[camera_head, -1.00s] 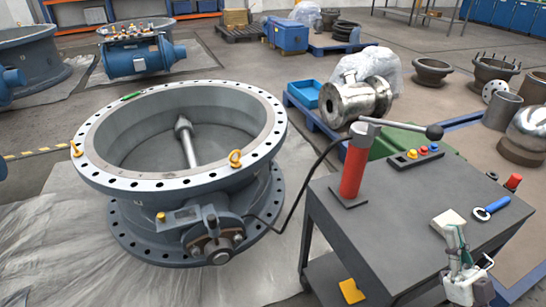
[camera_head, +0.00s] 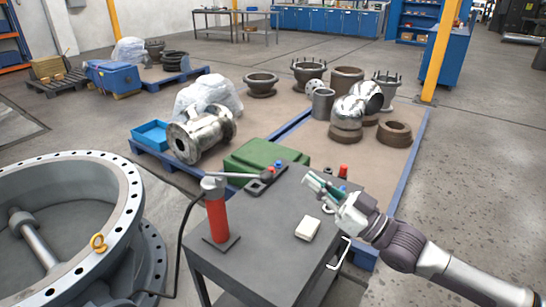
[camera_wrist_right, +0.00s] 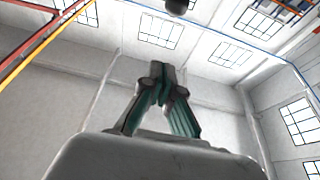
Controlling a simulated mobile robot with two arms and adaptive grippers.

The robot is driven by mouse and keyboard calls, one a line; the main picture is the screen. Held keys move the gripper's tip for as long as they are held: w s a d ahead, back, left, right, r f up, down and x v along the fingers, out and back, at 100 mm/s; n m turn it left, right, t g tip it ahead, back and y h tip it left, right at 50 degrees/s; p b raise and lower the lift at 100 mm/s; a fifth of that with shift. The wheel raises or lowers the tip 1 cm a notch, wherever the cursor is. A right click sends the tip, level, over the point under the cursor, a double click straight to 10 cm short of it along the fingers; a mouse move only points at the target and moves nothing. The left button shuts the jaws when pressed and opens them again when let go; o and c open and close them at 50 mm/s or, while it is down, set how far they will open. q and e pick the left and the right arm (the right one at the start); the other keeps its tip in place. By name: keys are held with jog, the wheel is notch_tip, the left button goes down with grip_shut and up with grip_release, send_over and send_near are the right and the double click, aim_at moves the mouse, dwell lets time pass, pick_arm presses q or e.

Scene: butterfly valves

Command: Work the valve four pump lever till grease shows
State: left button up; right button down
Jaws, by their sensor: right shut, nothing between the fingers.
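The grease pump is a red upright cylinder (camera_head: 217,215) with a grey head on the dark cart. In the right wrist view the fingertips (camera_wrist_right: 160,72) meet, and a dark round thing (camera_wrist_right: 177,5), perhaps the knob, shows at the top edge. The valve (camera_head: 70,215) is at the left, partly cut off; no grease can be made out. My left gripper is not in view.
The cart top (camera_head: 265,240) holds a white block (camera_head: 308,228) and a button panel (camera_head: 266,180) behind the lever. A black hose (camera_head: 181,240) runs down from the pump towards the valve. A green case (camera_head: 262,158) and metal fittings stand behind the cart.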

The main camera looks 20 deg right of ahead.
jog(key=shift+r, duration=0.1)
dwell(0.3)
jog(key=p+x, duration=0.2)
jog(key=x, duration=0.8)
notch_tip(320, 180, down, 4)
jog(key=shift+a+f, duration=0.1)
jog(key=shift+f, duration=0.05)
